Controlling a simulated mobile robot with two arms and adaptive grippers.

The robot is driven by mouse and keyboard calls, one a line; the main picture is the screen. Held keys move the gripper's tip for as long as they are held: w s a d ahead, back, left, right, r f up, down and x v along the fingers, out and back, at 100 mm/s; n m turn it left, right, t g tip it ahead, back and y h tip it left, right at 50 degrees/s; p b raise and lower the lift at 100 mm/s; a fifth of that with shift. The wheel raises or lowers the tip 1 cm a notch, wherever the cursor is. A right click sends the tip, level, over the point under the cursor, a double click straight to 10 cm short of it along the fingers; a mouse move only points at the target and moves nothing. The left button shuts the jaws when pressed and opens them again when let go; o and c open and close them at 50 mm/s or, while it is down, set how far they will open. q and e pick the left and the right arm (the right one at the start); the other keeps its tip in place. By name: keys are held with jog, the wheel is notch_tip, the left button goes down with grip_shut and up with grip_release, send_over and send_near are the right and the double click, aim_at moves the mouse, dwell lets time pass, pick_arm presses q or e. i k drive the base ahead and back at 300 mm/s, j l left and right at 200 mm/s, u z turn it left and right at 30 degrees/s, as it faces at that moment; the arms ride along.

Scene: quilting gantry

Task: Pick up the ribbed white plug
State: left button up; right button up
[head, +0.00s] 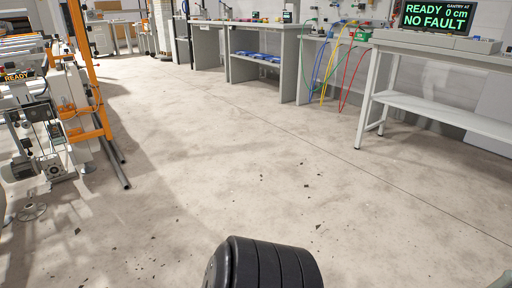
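I cannot make out a ribbed white plug anywhere in the head view. Neither of my grippers is in view.
A wide concrete floor (220,150) with dark specks lies clear ahead. Workbenches line the back, and a bench with a lower shelf (450,115) stands at right under a green-lettered display (434,17). Coloured cables (335,65) hang between benches. Machinery (40,130) with an orange frame (88,70) stands left.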

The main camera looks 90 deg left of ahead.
aim_at(31, 210)
jog(key=u, duration=4.5)
